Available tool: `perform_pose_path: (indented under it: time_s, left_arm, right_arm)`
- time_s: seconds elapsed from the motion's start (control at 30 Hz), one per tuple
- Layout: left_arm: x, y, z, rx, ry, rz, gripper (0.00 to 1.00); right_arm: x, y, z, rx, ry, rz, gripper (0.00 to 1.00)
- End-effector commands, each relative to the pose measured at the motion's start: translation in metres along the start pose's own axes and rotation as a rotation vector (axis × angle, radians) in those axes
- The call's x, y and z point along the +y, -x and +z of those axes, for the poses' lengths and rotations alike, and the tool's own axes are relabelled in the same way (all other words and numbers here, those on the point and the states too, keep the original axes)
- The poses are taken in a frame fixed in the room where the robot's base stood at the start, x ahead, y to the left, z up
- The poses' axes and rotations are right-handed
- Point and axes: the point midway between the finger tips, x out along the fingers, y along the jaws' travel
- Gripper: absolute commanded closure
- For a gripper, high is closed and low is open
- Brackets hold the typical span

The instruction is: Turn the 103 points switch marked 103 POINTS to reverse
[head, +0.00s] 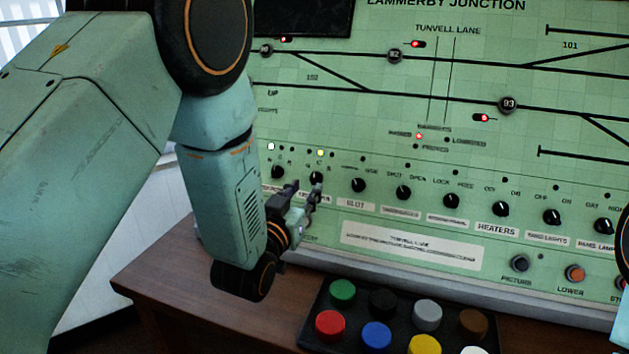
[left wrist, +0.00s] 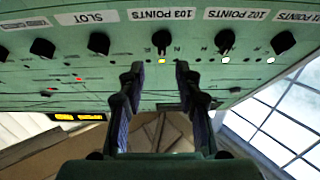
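The 103 points switch (head: 316,178) is a small black rotary knob low on the green panel. In the left wrist view the knob (left wrist: 162,40) sits below its white label (left wrist: 167,14), which reads 103 POINTS. A yellow lamp (left wrist: 162,61) is lit beside it. I cannot tell exactly where its pointer is set. My left gripper (head: 303,190) is just in front of the panel by this knob. In the left wrist view the fingers (left wrist: 160,70) are apart and empty, with the knob beyond the gap between their tips. My right gripper is out of view.
The 102 points knob (left wrist: 224,40) and the SLOT knob (left wrist: 43,48) area's neighbours stand close on both sides. More knobs run right along the panel (head: 400,240). A black box of coloured buttons (head: 343,291) sits on the wooden desk (head: 165,275) below.

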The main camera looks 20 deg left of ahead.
Motion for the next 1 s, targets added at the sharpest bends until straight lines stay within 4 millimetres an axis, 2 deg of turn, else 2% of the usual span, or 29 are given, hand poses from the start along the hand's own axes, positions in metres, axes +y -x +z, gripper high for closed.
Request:
perform_pose_path:
  time_s: [0.1,0.3,0.5,0.7,1.0]
  left_arm:
    - [-0.001,-0.020,0.002,0.001,0.001,-0.001,0.66]
    - [0.000,-0.044,0.002,-0.001,0.001,0.001,0.66]
    - [0.001,-0.053,0.002,-0.002,0.001,0.003,0.66]
    - [0.002,-0.055,0.001,-0.003,0.001,0.003,0.66]
    - [0.001,-0.054,0.001,-0.003,0.001,0.003,0.92]
  right_arm:
    - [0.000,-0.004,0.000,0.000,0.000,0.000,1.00]
    - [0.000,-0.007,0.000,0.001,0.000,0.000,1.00]
    - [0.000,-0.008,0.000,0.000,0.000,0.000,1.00]
    - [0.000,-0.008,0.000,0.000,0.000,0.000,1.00]
    - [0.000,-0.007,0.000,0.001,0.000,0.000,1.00]
